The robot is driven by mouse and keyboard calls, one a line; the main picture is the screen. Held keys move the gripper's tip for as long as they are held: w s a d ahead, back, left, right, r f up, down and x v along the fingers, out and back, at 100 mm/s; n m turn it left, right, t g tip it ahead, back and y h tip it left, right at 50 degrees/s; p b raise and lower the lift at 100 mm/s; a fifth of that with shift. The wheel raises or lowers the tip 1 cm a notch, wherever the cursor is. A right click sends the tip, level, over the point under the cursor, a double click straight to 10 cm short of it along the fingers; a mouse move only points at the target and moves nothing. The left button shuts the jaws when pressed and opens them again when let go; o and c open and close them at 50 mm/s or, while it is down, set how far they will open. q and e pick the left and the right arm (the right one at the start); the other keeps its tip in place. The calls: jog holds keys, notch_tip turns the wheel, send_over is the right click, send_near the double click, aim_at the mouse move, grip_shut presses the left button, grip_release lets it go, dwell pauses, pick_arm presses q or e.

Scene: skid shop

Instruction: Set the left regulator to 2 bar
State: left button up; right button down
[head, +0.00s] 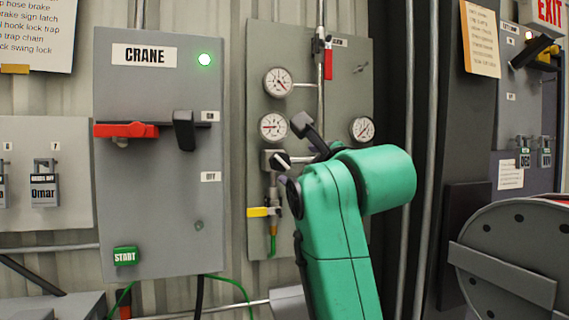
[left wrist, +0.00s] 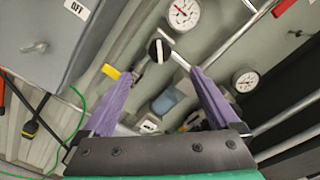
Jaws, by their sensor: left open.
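In the head view, the left regulator's knob (head: 281,161) is black with a white mark, below a round white gauge (head: 273,127) on the grey panel (head: 262,60). The gauge's numbers are too small to read. In the left wrist view, the knob (left wrist: 158,48) shows just beyond and between the fingertips of my left gripper (left wrist: 161,74). Its purple fingers are spread open, with nothing held between them. In the head view my green left arm hides most of the gripper and the panel's lower right. My right gripper is not in view.
A second gauge (head: 362,129) sits right of the arm, and another (head: 278,81) above. A yellow-handled valve (head: 263,212) is below the knob. The CRANE box (head: 150,90), with a red lever (head: 126,130), stands out close at left.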

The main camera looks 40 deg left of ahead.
aim_at(283, 161)
pick_arm(q)
jog(key=p+x, duration=0.8)
jog(key=x, duration=0.6)
jog(key=shift+w+a+f+p, duration=0.1)
jog(key=shift+w+a+p, duration=0.05)
jog(key=shift+w+p, duration=0.15)
jog(key=shift+w+a+f, duration=0.25)
jog(key=shift+a+f, duration=0.05)
jog(key=shift+d, duration=0.1)
jog(key=c, duration=1.4)
jog(key=shift+f+m+b, duration=0.1)
jog(key=shift+m+b, duration=0.7)
jog(key=shift+b, duration=0.4)
jog(key=shift+f+m+b, duration=0.1)
jog(key=shift+m+b, duration=1.1)
jog(key=shift+b, duration=0.05)
jog(key=m+b, duration=0.2)
jog(key=m, duration=0.1)
jog(key=shift+m+b, duration=0.3)
jog(key=shift+b, duration=0.1)
jog(key=shift+r+m+b, duration=0.15)
jog(key=shift+m+b, duration=0.3)
jog(key=shift+m, duration=0.35)
jog(key=shift+r+m+b, duration=0.2)
jog(key=shift+m+b, duration=0.25)
jog(key=shift+m, duration=0.35)
